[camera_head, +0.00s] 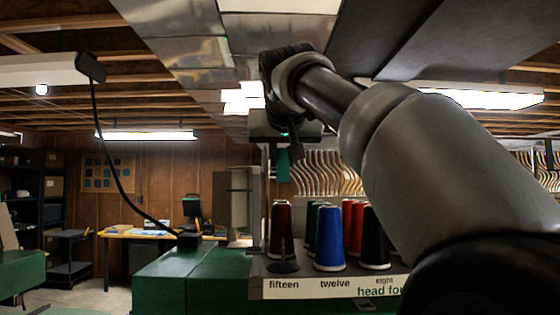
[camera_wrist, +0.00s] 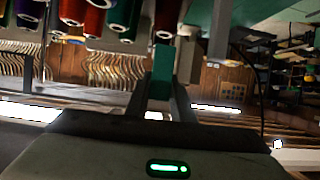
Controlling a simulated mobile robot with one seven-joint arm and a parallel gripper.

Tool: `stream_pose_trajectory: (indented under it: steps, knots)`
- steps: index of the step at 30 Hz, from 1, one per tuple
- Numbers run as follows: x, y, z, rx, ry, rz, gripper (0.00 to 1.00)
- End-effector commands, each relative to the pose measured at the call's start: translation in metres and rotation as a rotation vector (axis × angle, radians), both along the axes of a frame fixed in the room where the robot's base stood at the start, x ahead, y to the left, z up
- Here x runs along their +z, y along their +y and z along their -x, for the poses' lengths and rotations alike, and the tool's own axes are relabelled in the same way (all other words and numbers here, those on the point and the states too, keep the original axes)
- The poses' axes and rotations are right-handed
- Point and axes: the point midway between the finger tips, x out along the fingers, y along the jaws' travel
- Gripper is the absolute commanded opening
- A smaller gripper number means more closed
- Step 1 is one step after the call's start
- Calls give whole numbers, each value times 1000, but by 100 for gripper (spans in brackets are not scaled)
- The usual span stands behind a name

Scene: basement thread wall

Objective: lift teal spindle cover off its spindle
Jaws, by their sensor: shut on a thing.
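My gripper (camera_head: 283,150) hangs from the arm above the front of the thread rack. It is shut on the teal spindle cover (camera_head: 283,172), a small teal block pointing down. The cover also shows between my two fingers in the wrist view (camera_wrist: 162,66), which looks upside down. Below it, over the label "fifteen", a dark spindle (camera_head: 283,266) with a round base stands bare at the front. A clear gap shows between the cover and this spindle. A dark red cone stands behind the spindle.
Blue (camera_head: 329,240) and black (camera_head: 374,240) thread cones stand right of the spindle, with red and green cones behind. Wavy wooden hooks (camera_head: 320,172) line the wall. A green machine top (camera_head: 190,270) lies left. A black cable (camera_head: 110,160) hangs at left.

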Motion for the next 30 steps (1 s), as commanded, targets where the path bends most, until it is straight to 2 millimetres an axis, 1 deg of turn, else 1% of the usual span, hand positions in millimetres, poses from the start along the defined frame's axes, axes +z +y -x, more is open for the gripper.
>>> stream_pose_trajectory:
  steps: [5, 8, 18, 20, 30]
  knots:
    - [0, 0, 0, 0, 0, 0, 1]
    - [4, 0, 0, 0, -1, 0, 1]
    - [37, 0, 0, 0, -1, -1, 1]
    - [40, 0, 0, 0, -1, -1, 1]
    - [40, 0, 0, 0, -1, 0, 1]
